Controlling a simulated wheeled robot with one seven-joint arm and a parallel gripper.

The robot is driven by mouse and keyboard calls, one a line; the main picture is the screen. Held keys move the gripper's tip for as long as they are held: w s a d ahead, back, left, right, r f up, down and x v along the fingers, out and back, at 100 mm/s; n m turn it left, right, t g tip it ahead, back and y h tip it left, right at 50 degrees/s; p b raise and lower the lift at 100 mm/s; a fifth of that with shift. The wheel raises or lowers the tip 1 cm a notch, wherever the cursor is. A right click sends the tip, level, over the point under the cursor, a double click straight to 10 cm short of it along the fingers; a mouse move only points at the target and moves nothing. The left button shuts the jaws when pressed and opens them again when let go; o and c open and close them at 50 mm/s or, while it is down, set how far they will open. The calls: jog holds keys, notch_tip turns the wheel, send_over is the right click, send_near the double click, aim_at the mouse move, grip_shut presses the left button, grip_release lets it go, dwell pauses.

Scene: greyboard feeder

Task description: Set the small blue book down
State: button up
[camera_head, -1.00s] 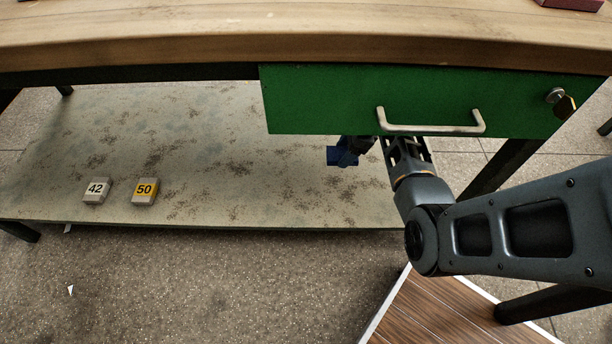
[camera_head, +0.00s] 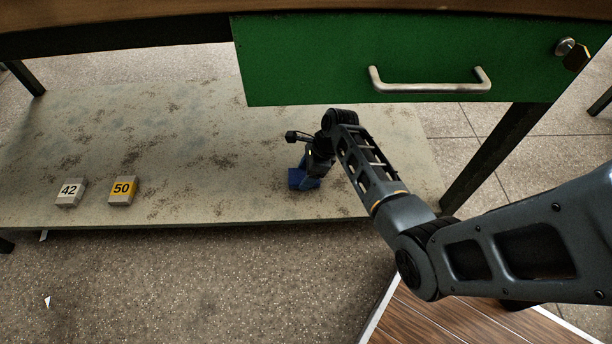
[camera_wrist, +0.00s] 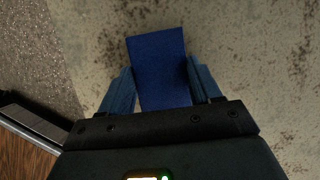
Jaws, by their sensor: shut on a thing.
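The small blue book (camera_wrist: 159,68) is between the two blue fingers of my gripper (camera_wrist: 160,88) in the wrist view, with its cover facing the camera. In the head view the book (camera_head: 297,180) shows as a small dark blue block at the end of my arm. My gripper (camera_head: 309,177) is shut on it, low over the right part of the worn grey lower shelf (camera_head: 200,150). I cannot tell whether the book touches the shelf.
Two small number blocks, a white 42 (camera_head: 70,192) and a yellow 50 (camera_head: 123,190), stand at the shelf's left front. A green drawer (camera_head: 330,60) with a metal handle hangs above my arm. The middle of the shelf is clear.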

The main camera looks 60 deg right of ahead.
jog(key=shift+f, duration=0.1)
jog(key=o, duration=1.1)
jog(key=p+v, duration=0.6)
jog(key=v, duration=0.6)
